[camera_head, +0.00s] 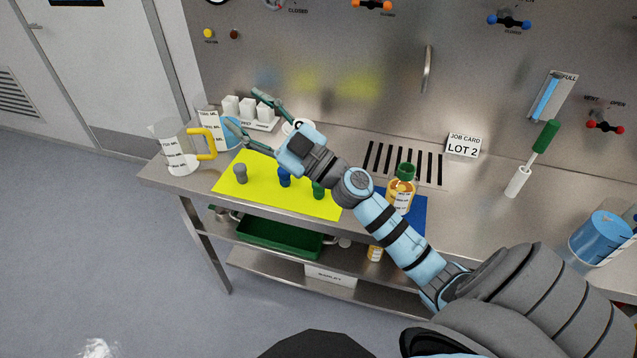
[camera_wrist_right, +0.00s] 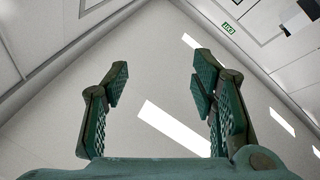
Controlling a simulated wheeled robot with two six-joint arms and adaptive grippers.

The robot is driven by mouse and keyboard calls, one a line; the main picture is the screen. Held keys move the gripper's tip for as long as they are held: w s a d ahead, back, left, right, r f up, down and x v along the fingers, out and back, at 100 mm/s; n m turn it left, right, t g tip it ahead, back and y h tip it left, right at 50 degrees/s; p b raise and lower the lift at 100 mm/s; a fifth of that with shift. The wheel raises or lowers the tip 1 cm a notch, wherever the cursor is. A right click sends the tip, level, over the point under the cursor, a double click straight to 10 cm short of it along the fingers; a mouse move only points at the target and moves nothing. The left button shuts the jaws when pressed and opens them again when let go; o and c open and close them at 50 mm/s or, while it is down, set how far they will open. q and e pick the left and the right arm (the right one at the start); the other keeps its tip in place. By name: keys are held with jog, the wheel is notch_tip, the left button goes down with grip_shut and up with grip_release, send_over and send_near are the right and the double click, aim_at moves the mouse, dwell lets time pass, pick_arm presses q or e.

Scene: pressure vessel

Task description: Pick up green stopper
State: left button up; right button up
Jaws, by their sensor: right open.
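The green stopper (camera_head: 319,190) stands on the yellow mat (camera_head: 265,197), near the mat's right end. Its upper part is partly hidden behind my right arm. A blue stopper (camera_head: 284,178) and a grey stopper (camera_head: 240,173) stand to its left on the same mat. My right gripper (camera_head: 243,107) is open and empty, raised above the back left of the bench and well left of the green stopper. In the right wrist view the two fingers (camera_wrist_right: 160,82) are spread wide, with only ceiling and wall beyond them. My left gripper is not in view.
A measuring jug (camera_head: 178,150) with a yellow handle stands at the bench's left end. An amber bottle with a green cap (camera_head: 401,190) stands on a blue mat (camera_head: 415,218) right of my forearm. White blocks (camera_head: 248,108) stand behind the gripper. A green tray (camera_head: 275,240) is below.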

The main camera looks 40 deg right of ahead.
notch_tip(320, 180, down, 2)
jog(key=w+a+n+g+y, duration=0.2)
jog(key=a+n+g+y, duration=0.15)
jog(key=n+g, duration=0.3)
jog(key=m+g+h+b, duration=0.3)
jog(key=m+g+h, duration=0.55)
jog(key=g, duration=0.35)
send_over(319, 189)
jog(key=d, duration=0.3)
jog(key=shift+n+t+h, duration=0.25)
jog(key=shift+n+h, duration=0.15)
jog(key=f, duration=1.1)
jog(key=w+f, duration=0.1)
jog(key=f, duration=0.4)
jog(key=shift+a+f, duration=0.15)
jog(key=shift+f, duration=0.2)
jog(key=f, duration=0.2)
jog(key=a+f, duration=0.1)
jog(key=f, duration=0.2)
jog(key=shift+s+a+f, duration=0.1)
jog(key=shift+w+a+f, duration=0.15)
jog(key=shift+w+f, duration=0.05)
